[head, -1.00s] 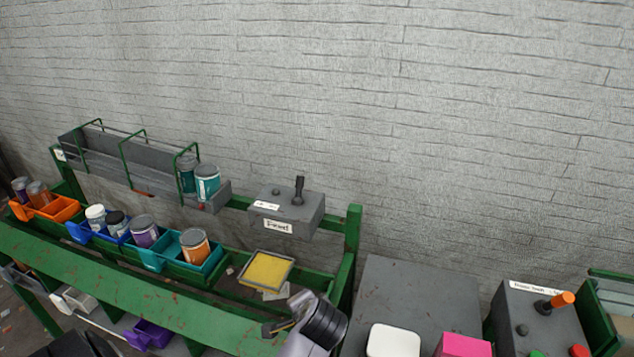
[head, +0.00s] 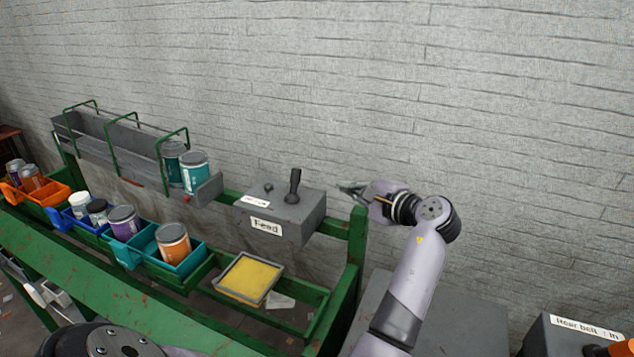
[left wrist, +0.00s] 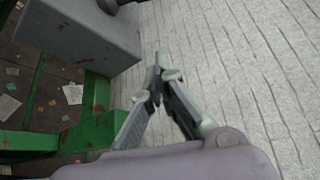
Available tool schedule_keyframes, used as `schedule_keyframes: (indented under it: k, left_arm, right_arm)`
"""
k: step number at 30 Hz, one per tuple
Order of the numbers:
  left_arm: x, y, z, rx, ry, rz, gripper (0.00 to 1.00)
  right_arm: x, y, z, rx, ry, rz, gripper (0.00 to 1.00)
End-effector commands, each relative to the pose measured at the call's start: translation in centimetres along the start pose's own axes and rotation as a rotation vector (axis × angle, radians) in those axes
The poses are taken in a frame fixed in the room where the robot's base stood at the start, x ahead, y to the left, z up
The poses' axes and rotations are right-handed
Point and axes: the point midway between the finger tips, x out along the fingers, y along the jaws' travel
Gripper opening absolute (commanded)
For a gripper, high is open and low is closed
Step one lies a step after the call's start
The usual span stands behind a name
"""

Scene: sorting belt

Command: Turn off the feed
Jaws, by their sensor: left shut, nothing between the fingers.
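The grey feed box (head: 285,228) carries a label reading Feed on its front and is fixed on the green frame by the wall. My left gripper (head: 345,187) is to the right of the box, at about lever height in the picture, pointing left, shut and empty. It is apart from the lever. In the left wrist view the shut fingertips (left wrist: 157,62) are beside the grey box (left wrist: 85,30); the lever shows only partly at the top edge. My right gripper is not in view.
A grey chute (head: 110,145) with teal cans (head: 195,172) stands left of the box. Below are coloured bins with jars and a yellow-filled tray (head: 225,291). A green post (head: 356,235) rises right of the box. A second control box (head: 555,338) is at bottom right.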

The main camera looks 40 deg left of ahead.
Motion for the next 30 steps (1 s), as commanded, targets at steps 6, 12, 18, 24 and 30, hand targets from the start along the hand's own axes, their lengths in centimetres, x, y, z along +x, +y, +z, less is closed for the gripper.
schedule_keyframes:
  k: [6,12,18,24,30]
  left_arm:
    - [0.3,0.0,0.0,-0.001,0.000,0.001,0.00]
    - [2.9,-0.1,0.2,-0.001,-0.003,0.001,0.00]
    - [7.2,-0.1,0.2,0.000,-0.003,0.002,0.00]
    - [9.7,-0.1,0.9,-0.004,0.002,0.002,0.00]
    - [9.0,0.0,2.9,-0.003,0.002,0.002,0.00]
  right_arm:
    - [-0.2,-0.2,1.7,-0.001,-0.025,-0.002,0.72]
    - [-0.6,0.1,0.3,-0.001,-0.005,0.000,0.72]
    - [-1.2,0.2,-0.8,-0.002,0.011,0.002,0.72]
    - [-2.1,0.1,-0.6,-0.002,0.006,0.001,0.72]
    - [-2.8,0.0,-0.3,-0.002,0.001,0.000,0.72]
